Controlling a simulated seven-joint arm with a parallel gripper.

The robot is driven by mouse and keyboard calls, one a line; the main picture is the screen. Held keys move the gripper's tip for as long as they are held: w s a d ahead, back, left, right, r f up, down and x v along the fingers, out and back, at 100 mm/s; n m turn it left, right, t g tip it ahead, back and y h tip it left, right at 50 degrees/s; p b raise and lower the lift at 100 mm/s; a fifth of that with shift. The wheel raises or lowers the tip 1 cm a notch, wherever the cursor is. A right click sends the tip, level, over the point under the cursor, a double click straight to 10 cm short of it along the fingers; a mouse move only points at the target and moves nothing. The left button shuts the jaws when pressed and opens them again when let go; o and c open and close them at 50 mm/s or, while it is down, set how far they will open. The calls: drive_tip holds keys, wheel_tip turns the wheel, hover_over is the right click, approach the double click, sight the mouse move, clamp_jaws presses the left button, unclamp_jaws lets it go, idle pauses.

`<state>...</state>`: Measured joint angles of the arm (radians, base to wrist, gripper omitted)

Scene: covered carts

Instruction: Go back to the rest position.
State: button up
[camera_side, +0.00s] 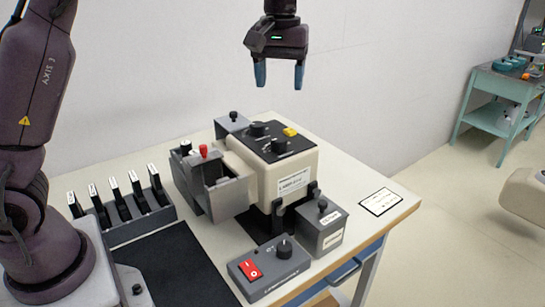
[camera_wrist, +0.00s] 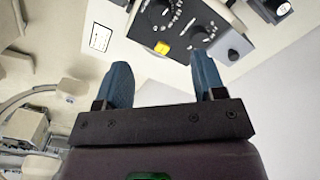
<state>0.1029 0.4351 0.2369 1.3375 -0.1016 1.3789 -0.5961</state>
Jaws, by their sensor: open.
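My gripper (camera_side: 279,74) is at the top of the side view, high above the back of the table, pointing down. Its two blue fingers are apart with nothing between them. In the wrist view the open fingers (camera_wrist: 160,84) also show empty, with the device's black panel beyond them. The cream device (camera_side: 284,172) stands on the table below and apart from my gripper. It has black knobs and a yellow button (camera_side: 290,132) on top, and the yellow button also shows in the wrist view (camera_wrist: 162,48).
The table (camera_side: 385,222) also carries a rack (camera_side: 137,226) with several black-and-white holders, a grey box (camera_side: 322,229), a control box with a red switch (camera_side: 268,270), a black mat (camera_side: 180,275) and a white card (camera_side: 380,201). The air around my gripper is clear. A wall stands behind.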

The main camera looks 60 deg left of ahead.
drive_tip(key=s+d+m+t, duration=0.2)
drive_tip(key=s+m+t, duration=0.3)
drive_tip(key=s, duration=2)
drive_tip(key=m, duration=0.3)
drive_tip(key=shift+d+t, duration=0.3)
drive_tip(key=shift+d, duration=0.05)
